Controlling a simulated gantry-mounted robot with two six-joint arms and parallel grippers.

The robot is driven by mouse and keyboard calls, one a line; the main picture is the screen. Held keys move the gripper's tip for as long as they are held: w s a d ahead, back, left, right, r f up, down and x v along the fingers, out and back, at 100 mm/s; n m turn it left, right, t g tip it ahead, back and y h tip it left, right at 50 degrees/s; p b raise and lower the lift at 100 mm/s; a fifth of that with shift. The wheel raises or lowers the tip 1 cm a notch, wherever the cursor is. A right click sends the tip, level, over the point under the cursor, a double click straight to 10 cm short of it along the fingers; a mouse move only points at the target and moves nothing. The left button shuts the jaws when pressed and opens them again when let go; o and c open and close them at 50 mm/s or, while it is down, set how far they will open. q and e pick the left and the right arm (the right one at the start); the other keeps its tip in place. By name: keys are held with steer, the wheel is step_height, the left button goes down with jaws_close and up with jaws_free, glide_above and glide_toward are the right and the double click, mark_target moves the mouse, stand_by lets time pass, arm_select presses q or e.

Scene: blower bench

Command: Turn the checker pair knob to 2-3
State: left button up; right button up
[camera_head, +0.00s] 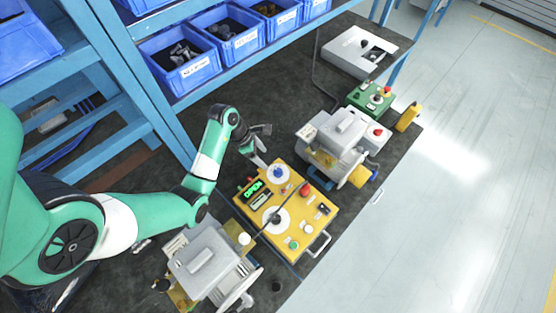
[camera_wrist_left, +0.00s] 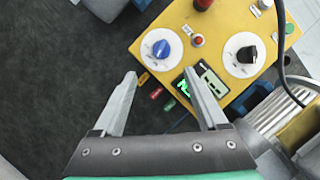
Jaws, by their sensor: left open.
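The yellow checker box (camera_head: 318,224) lies on the dark bench and also fills the upper right of the left wrist view (camera_wrist_left: 210,22). It has a blue knob (camera_head: 278,172) and a black knob (camera_head: 275,217), each on a round white dial. The blue knob (camera_wrist_left: 161,49) and black knob (camera_wrist_left: 246,55) also show in the wrist view. I cannot read the dial marks. A green display (camera_head: 254,188) appears to read OPEN. My left gripper (camera_wrist_left: 161,80) is open and empty, its tips short of the blue knob, apart from it. My right gripper is not in view.
A grey-white blower unit (camera_head: 340,135) stands beyond the box and another (camera_head: 205,262) stands nearer. A dark cable crosses the box. A red button (camera_head: 305,189) sits beside the blue knob. Blue bins (camera_head: 185,60) line the shelf behind.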

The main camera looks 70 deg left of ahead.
mark_target(276, 170)
arm_select(q)
steer(key=b+x, duration=0.1)
steer(key=x, duration=0.2)
steer(key=b+x, duration=0.1)
steer(key=x, duration=0.3)
steer(key=b+x, duration=0.1)
steer(key=x, duration=0.3)
steer(key=shift+w+d+f+b, duration=0.15)
steer(key=shift+d+f+b, duration=0.05)
steer(key=shift+d+b, duration=0.15)
jaws_close()
